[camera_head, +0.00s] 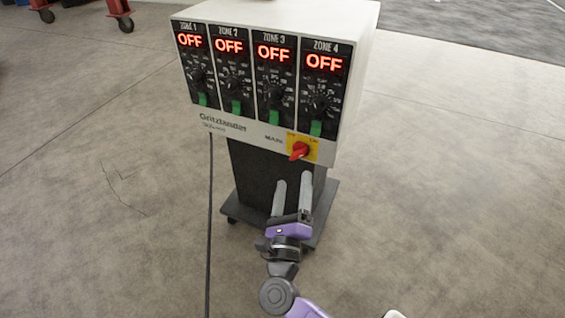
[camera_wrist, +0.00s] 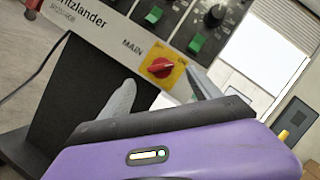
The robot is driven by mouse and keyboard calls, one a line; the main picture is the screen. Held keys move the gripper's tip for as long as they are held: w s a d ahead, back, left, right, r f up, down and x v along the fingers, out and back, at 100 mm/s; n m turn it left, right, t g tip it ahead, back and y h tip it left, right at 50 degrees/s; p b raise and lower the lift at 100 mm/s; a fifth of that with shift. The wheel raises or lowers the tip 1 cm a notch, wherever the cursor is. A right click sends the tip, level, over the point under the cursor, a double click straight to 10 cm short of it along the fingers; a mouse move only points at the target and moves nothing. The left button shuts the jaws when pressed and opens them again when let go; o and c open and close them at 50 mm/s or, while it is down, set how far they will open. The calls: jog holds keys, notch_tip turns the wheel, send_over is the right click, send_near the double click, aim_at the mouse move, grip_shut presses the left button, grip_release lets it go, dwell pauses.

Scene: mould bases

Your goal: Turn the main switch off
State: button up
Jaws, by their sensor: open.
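The main switch is a red rotary knob (camera_head: 299,149) on a yellow plate (camera_head: 312,156), low on the right of the control cabinet's front panel. The knob's grip looks slanted; the small plate labels are hard to read. The knob also shows in the wrist view (camera_wrist: 160,67), beside the word MAIN. My gripper (camera_head: 294,178) is open and empty, just below and in front of the knob. In the wrist view its two fingers show on either side below the knob, apart from it as far as I can tell.
The white cabinet (camera_head: 280,18) stands on a dark wheeled base (camera_head: 255,175). Above the switch are several zone modules with red OFF displays, dials and green switches (camera_head: 316,128). A black cable (camera_head: 210,220) hangs at the left.

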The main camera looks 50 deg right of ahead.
aim_at(296, 157)
jog(key=shift+b+x, duration=0.65)
jog(key=shift+x, duration=3.25)
jog(key=c, duration=1.4)
jog(key=shift+p, duration=0.3)
